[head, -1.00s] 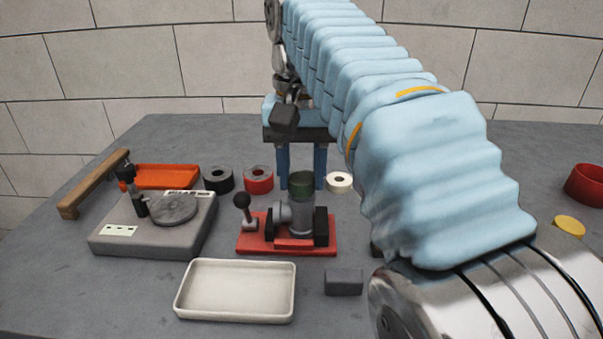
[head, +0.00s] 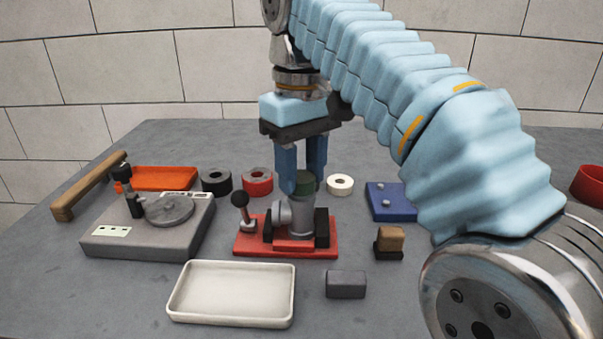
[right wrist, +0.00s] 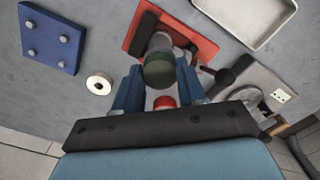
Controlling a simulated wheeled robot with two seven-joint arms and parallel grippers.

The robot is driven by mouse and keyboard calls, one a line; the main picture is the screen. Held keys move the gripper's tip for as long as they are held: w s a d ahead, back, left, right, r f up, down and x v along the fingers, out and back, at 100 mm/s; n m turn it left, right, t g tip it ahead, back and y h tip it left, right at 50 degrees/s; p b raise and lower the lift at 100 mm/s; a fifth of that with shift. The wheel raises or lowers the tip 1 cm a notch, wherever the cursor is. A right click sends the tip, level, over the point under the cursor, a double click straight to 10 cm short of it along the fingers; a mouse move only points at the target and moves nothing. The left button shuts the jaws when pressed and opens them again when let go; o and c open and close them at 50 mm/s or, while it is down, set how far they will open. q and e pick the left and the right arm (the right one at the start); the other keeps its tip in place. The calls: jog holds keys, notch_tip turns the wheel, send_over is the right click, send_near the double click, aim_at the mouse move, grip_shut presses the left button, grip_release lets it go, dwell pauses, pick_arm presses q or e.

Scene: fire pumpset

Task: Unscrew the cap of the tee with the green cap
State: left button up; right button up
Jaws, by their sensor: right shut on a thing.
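The tee is a grey metal fitting (head: 300,218) held upright in a red clamp fixture (head: 250,243) with dark jaws, near the middle of the table. Its dark green cap (head: 305,181) sits on top. My right gripper (head: 302,180) reaches down from above, its two blue fingers shut on the cap. In the right wrist view the cap (right wrist: 159,72) lies between the fingertips, and the tee body (right wrist: 160,42) shows beyond it. The fingers hide part of the cap's sides in the head view. My left gripper is not in view.
A cream tray (head: 232,293) and a grey block (head: 346,284) lie in front. A grey device with a round plate (head: 150,225) stands left. Black (head: 217,181), red (head: 258,181) and white rings (head: 340,184) stand behind. A blue plate (head: 385,201) lies right.

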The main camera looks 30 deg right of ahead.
jog(key=shift+f+n, duration=0.1)
jog(key=shift+n, duration=0.5)
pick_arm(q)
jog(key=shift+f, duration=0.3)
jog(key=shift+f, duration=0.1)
pick_arm(e)
jog(key=shift+n, duration=0.4)
jog(key=shift+n+b, duration=0.45)
jog(key=shift+n, duration=0.25)
jog(key=shift+s+a+n, duration=0.1)
jog(key=shift+s+n, duration=0.05)
jog(key=shift+n, duration=0.55)
jog(key=shift+r+p, duration=2.55)
jog(key=shift+r, duration=0.1)
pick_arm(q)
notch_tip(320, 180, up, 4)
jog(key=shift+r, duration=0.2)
